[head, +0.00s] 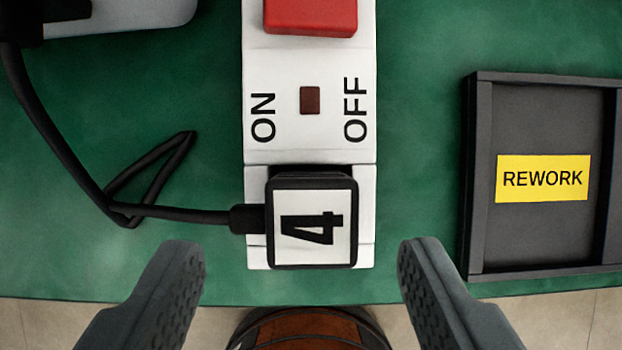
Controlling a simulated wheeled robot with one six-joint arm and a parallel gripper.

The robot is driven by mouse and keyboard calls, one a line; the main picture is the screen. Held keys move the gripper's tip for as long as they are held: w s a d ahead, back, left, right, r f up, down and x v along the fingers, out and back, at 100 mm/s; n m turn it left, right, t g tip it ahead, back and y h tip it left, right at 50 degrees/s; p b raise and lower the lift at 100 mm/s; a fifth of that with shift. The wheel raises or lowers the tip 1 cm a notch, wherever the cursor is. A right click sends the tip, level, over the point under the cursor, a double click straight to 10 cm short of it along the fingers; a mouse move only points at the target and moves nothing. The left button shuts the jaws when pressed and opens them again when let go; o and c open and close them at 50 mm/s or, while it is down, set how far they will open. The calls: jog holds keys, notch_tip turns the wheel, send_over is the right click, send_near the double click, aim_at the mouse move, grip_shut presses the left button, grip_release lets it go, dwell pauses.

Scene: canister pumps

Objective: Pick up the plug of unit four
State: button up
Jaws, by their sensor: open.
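The plug of unit four (312,222) is a black block with a white label marked 4. It sits on the near end of a white power strip (310,143). A black cord (165,211) leaves its left side, makes a loop on the green surface and runs up to the top left. My gripper (304,254) is open and empty. Its two dark grey fingers stand wide apart, left and right of the plug in the picture and a little below it, not touching it.
The strip has a red rocker switch (310,16), ON and OFF markings and a small dark red lamp (310,100). A dark tray labelled REWORK (478,180) lies to the right. A grey object (125,15) is cut off at top left. The green surface (420,200) is bare between strip and tray.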

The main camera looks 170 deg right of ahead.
aim_at(313, 235)
jog(key=x, duration=0.5)
jog(key=shift+s+d, duration=0.1)
jog(key=shift+d, duration=0.1)
jog(key=shift+c, duration=0.5)
jog(key=c, duration=1)
